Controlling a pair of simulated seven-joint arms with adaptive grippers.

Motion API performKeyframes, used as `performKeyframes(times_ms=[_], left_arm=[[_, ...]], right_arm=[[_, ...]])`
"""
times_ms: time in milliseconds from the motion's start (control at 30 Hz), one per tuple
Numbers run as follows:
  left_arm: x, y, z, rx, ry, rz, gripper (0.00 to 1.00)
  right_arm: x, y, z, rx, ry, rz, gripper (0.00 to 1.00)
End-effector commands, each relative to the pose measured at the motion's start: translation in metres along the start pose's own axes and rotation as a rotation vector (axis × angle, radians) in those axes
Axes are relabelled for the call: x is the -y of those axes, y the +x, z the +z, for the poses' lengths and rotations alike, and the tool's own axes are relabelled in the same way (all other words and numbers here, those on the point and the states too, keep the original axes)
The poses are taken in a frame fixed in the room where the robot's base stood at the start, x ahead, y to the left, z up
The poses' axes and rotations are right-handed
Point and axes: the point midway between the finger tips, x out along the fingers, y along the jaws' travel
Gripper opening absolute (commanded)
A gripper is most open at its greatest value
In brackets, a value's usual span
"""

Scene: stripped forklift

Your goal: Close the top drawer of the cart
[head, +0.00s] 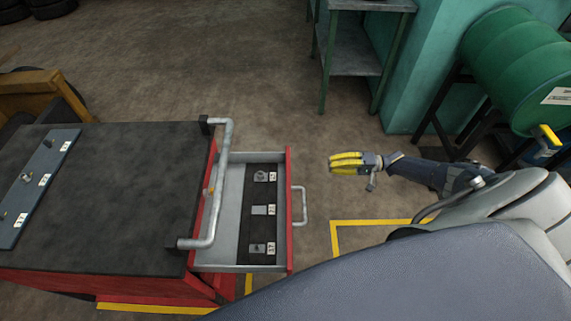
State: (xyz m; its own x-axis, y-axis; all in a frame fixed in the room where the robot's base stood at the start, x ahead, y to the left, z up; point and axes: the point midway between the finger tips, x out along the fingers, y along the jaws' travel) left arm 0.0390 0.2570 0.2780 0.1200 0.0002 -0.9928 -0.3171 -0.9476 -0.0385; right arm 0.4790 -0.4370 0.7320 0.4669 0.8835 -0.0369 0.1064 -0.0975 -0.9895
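The red cart has a dark top (110,190) and stands at the left. Its top drawer (226,240) is pulled out to the right, showing a grey inside and a red front (289,250). A pale metal drawer handle (304,206) sticks out from that front. My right gripper (346,163), with yellow fingers, is to the right of the drawer and apart from the handle. Nothing shows in its fingers. The fingers lie close together, and I cannot tell whether they are open or shut. My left gripper is not in view.
A dark strip (257,228) with small metal pieces and labels lies in the drawer. A grey push bar (223,180) is fixed to the cart's right side. A green drum (520,65) and a metal table (350,50) stand behind. Bare floor surrounds the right gripper.

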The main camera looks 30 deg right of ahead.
Motion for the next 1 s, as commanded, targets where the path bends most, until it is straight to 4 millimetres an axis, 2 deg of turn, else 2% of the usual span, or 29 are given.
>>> performKeyframes(times_ms=[133, 367, 800, 1000], left_arm=[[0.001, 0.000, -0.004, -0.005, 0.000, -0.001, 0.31], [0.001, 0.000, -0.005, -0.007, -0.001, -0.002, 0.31], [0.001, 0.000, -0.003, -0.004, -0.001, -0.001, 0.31], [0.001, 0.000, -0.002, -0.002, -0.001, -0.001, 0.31]], right_arm=[[0.009, 0.000, 0.002, 0.010, 0.112, -0.038, 0.00], [0.009, 0.014, 0.002, 0.012, 0.143, -0.041, 0.00], [0.012, 0.088, 0.003, 0.010, 0.141, -0.041, 0.00], [0.013, 0.116, 0.002, 0.009, 0.139, -0.040, 0.00]])
